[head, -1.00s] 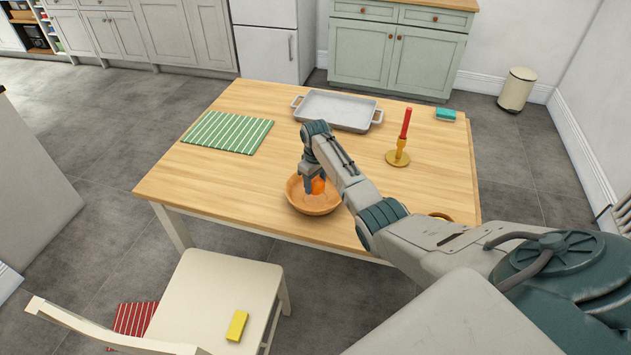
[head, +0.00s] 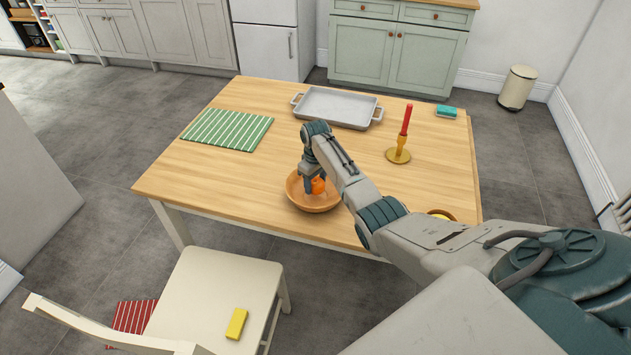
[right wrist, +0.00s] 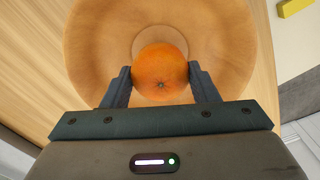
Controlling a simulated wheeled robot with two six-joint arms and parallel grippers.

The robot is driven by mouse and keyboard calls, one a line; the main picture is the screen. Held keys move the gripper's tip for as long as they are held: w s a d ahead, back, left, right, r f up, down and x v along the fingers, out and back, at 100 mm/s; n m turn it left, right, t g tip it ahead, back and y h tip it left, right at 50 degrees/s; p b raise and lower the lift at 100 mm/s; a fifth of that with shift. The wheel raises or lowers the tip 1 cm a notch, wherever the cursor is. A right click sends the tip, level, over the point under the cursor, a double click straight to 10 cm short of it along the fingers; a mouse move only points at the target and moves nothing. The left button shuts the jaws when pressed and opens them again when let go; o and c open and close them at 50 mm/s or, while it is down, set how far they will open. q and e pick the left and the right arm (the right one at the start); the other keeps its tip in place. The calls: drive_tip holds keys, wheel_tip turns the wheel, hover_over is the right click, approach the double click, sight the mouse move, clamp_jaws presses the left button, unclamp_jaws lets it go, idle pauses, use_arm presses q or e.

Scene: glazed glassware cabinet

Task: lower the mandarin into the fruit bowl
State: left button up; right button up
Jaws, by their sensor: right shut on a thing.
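The orange mandarin (head: 318,186) is between the fingers of my right gripper (head: 313,187), which is shut on it. In the right wrist view the mandarin (right wrist: 160,75) sits between the two dark fingertips (right wrist: 160,86), over the middle of the bowl. The round wooden fruit bowl (head: 296,198) stands on the table near its front edge; it also shows in the right wrist view (right wrist: 90,40). In the head view the mandarin is within the bowl's outline, low down; whether it touches the bottom I cannot tell. My left gripper is not in view.
Another bowl (head: 442,214) is partly hidden by my right arm. A white chair (head: 215,290) stands in front.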

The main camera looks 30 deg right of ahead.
sight(316, 181)
drive_tip(key=shift+f+b, duration=0.95)
drive_tip(key=shift+f, duration=0.5)
idle(0.5)
drive_tip(key=o, duration=1.1)
drive_tip(key=shift+r, duration=0.1)
wheel_tip(316, 181, up, 11)
drive_tip(key=shift+f+b, duration=0.2)
drive_tip(key=shift+b, duration=0.6)
